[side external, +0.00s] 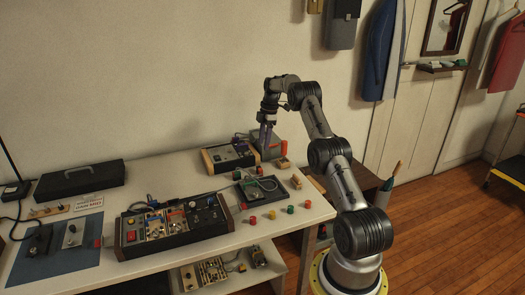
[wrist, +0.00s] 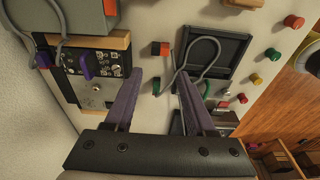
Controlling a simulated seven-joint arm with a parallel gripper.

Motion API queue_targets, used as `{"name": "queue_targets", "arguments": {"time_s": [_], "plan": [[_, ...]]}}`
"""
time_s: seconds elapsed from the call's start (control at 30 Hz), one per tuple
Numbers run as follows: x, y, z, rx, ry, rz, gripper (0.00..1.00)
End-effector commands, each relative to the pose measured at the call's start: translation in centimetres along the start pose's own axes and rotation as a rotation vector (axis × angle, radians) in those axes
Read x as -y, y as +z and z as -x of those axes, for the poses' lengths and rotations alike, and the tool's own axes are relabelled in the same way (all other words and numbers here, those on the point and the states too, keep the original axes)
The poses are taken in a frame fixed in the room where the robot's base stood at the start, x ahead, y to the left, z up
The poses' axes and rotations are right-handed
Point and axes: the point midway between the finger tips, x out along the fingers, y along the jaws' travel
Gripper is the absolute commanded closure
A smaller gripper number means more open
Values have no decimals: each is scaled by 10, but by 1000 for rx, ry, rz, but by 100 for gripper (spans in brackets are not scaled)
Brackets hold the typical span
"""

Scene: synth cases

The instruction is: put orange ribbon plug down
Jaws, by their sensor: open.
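My gripper (wrist: 160,78) is open, its two purple fingers apart and nothing clearly held between them. In the side view my gripper (side external: 265,143) is low over the back right of the table, by the panel with wooden ends. A small orange-red block with a dark end (wrist: 160,48), perhaps the orange ribbon plug, lies on the table just beyond the fingertips, between that panel (wrist: 97,97) and a black tray (wrist: 238,45). I cannot confirm that it is the plug. A grey cable loop (wrist: 205,40) lies over the tray and runs down beside the right finger.
A purple plug (wrist: 87,66) sits on the panel. An orange-faced box (wrist: 110,8) stands past the panel. Several red, green and yellow cylinders (wrist: 273,54) stand right of the tray. A larger control box (side external: 172,226) fills the table's middle.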

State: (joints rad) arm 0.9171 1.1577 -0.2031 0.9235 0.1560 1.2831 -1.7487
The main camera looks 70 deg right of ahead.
Motion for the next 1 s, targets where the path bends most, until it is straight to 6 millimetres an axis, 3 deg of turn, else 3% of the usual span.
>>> {"name": "queue_targets", "arguments": {"time_s": [0.17,0.33,0.47,0.7,0.83,1.0], "plan": [[3,-15,20,4,8,-11,44],[25,-75,70,18,47,-74,44],[62,-130,114,23,86,-150,44],[158,-207,177,-1,161,-289,44],[219,-232,199,-31,196,-363,44],[302,-246,214,-86,235,-459,44]]}}
